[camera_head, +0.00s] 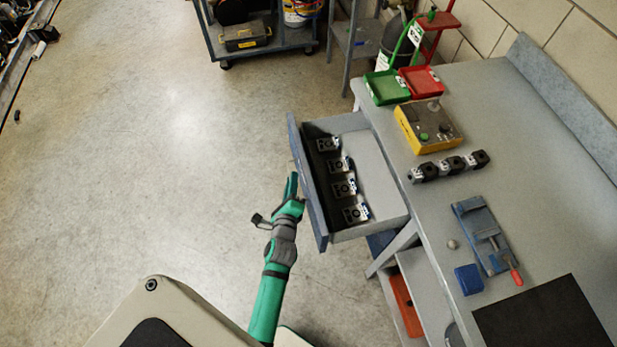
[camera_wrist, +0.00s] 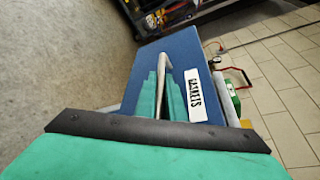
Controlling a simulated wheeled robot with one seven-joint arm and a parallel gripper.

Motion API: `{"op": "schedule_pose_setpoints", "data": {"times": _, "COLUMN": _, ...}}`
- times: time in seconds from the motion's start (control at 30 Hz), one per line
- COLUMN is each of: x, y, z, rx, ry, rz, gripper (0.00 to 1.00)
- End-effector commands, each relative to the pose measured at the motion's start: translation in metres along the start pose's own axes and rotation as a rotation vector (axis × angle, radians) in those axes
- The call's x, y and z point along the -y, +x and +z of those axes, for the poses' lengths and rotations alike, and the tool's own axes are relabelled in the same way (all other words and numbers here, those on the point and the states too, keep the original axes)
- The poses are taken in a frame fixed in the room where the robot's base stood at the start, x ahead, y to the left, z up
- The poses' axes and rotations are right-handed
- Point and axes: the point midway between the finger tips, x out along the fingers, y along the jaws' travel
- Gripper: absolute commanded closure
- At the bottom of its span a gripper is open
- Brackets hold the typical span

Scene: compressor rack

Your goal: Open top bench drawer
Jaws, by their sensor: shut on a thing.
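The top bench drawer (camera_head: 368,181) is pulled out from the left side of the bench, and its inside shows. Several small dark parts with metal plates lie in a row along its front. Its blue front panel (camera_head: 308,187) faces my arm, and in the wrist view the blue front (camera_wrist: 199,53) carries a white label reading "GASKETS" (camera_wrist: 195,96). My gripper (camera_head: 292,187) is at the outer face of the front. In the wrist view my green fingers (camera_wrist: 164,95) are shut around the metal bar handle (camera_wrist: 163,75).
The bench top (camera_head: 480,110) holds a green tray (camera_head: 386,87), a red tray (camera_head: 420,82), a yellow control box (camera_head: 428,126), black blocks, a blue vise (camera_head: 481,233) and a black mat (camera_head: 545,318). A cart (camera_head: 262,45) stands at the back. The floor left of the drawer is clear.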

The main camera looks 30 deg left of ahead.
Motion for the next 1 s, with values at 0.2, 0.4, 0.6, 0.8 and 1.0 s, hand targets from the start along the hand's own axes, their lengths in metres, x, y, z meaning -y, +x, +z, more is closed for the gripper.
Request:
{"op": "schedule_pose_setpoints", "data": {"times": 0.2, "x": -0.009, "y": -0.006, "z": 0.011, "rx": -0.004, "ry": 0.000, "rz": -0.001, "gripper": 1.00}}
{"op": "schedule_pose_setpoints", "data": {"times": 0.4, "x": -0.011, "y": -0.007, "z": 0.013, "rx": -0.004, "ry": -0.001, "rz": 0.000, "gripper": 1.00}}
{"op": "schedule_pose_setpoints", "data": {"times": 0.6, "x": -0.011, "y": -0.007, "z": 0.013, "rx": -0.005, "ry": -0.001, "rz": 0.000, "gripper": 1.00}}
{"op": "schedule_pose_setpoints", "data": {"times": 0.8, "x": -0.011, "y": -0.007, "z": 0.013, "rx": -0.004, "ry": -0.001, "rz": 0.000, "gripper": 0.83}}
{"op": "schedule_pose_setpoints", "data": {"times": 1.0, "x": -0.011, "y": -0.007, "z": 0.014, "rx": -0.002, "ry": -0.001, "rz": 0.000, "gripper": 0.83}}
